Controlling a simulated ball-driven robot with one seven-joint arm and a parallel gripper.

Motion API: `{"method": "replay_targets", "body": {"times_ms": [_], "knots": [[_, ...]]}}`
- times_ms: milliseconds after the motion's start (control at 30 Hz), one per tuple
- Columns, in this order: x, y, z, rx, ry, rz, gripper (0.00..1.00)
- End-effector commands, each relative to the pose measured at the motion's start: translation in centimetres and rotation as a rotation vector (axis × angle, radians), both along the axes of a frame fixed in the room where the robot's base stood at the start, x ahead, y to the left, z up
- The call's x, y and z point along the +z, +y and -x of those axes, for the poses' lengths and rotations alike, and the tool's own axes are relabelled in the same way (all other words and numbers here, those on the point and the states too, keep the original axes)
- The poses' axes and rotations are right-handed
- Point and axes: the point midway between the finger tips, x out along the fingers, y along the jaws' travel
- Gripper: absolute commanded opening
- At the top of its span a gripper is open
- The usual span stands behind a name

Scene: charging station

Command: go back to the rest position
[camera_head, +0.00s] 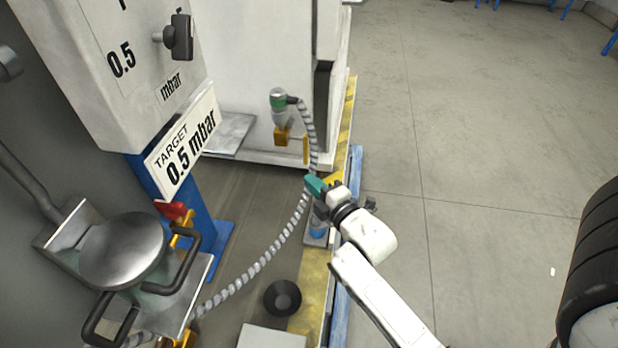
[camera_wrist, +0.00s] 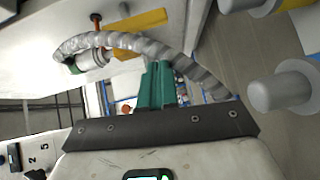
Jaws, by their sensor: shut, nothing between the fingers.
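My gripper (camera_head: 315,185) has teal fingers and hangs over the right edge of the station platform, on the end of my white arm. In the wrist view its teal fingers (camera_wrist: 156,84) are together, with nothing held between them. A grey ribbed hose (camera_head: 258,268) passes just behind the fingers in the head view, and it also arches behind them in the wrist view (camera_wrist: 140,42). I cannot tell whether they touch. The hose's upper end is at a connector with a green band (camera_head: 278,104) on the white cabinet.
A gauge box (camera_head: 140,70) with a "TARGET 0.5 mbar" sign (camera_head: 183,142) stands at left. Below it is a round metal lid (camera_head: 122,250) with black handles. A black knob (camera_head: 282,298) is on the platform. A black tyre (camera_head: 595,265) is at right. The grey floor between is open.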

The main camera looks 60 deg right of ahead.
Motion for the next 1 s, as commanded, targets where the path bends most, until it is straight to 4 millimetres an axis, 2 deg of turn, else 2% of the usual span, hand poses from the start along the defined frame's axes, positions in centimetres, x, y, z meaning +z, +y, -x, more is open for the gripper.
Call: {"method": "replay_targets", "body": {"times_ms": [300, 500, 900, 1000], "knots": [[-0.1, 2.0, 4.5, -0.001, 0.003, 0.000, 0.00], [0.0, 3.0, 6.3, 0.000, 0.001, 0.000, 0.00], [0.0, 3.2, 6.7, 0.000, 0.001, -0.003, 0.00], [-0.8, 3.6, 6.3, -0.002, 0.028, -0.084, 0.00]]}}
